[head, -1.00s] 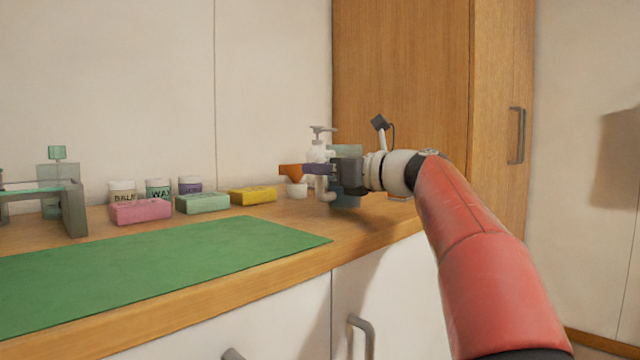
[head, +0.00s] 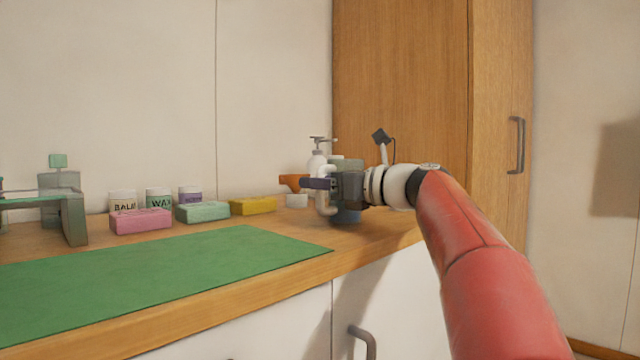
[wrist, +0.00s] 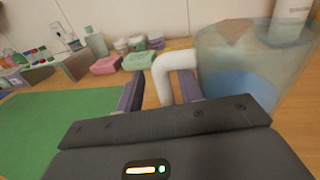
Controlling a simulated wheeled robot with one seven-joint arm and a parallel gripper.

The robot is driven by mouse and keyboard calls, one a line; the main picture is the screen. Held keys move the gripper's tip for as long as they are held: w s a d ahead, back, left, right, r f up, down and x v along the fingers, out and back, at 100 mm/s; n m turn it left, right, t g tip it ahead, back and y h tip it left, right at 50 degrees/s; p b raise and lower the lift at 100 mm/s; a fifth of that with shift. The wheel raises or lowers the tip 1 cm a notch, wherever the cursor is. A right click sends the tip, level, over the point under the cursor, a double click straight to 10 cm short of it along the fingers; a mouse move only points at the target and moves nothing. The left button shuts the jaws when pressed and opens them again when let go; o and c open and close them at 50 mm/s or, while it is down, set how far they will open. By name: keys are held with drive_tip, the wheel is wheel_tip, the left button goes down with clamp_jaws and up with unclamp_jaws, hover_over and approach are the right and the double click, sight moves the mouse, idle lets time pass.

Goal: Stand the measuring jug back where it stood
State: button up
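The measuring jug is a translucent grey-blue vessel with a white handle (wrist: 163,78) and blue in its lower part. In the head view the jug (head: 347,214) is upright at the right end of the counter; its base looks on or very near the wood. In the wrist view the jug (wrist: 235,65) fills the upper right. My gripper (head: 318,184) is at the handle side of the jug. In the wrist view its two fingers (wrist: 160,92) stand apart on either side of the handle, with small gaps visible.
A white pump bottle (head: 317,160) and an orange-topped item (head: 293,183) stand close behind the jug. Soap bars, including a yellow one (head: 253,206), and several jars line the back left. A green mat (head: 150,275) covers the front left. A tall wooden cabinet (head: 400,90) rises behind.

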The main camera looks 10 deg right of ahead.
drive_tip(key=v, duration=1.2)
